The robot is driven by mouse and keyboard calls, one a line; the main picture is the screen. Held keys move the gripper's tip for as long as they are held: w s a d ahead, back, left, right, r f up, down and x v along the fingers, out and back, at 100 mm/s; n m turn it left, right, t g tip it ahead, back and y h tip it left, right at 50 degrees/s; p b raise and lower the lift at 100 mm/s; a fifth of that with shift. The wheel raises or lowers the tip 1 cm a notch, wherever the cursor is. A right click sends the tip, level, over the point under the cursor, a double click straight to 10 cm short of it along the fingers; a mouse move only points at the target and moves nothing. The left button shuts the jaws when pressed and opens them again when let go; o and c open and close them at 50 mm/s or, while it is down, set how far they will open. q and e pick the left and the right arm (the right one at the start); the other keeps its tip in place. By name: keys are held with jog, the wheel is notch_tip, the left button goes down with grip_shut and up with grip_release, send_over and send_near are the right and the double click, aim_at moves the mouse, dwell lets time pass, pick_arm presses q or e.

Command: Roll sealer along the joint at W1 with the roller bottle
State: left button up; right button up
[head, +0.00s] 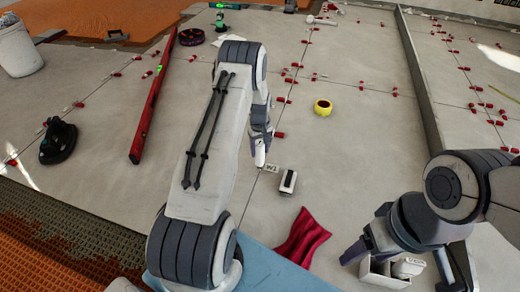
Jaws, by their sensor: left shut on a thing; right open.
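My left gripper (263,138) is shut on a small white bottle (260,153), seemingly the roller bottle. The bottle points down, its lower end close to the tile floor. I cannot tell whether its tip touches the floor. A small white label (271,168) lies just right of and below the bottle, next to a tile joint; its lettering is too small to read surely. The arm hides part of the floor to the left. My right gripper (407,262) is open at the lower right, over a small white box.
A white-and-dark block (288,182) and a red cloth (302,238) lie nearby. The white box (378,281) stands at lower right. A yellow tape roll (323,107), a red level (152,110), a black suction cup (58,141) and several red clips lie on the tiles.

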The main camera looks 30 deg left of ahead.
pick_arm(q)
jog(key=shift+f, duration=0.5)
jog(key=shift+s, duration=0.1)
dwell(0.4)
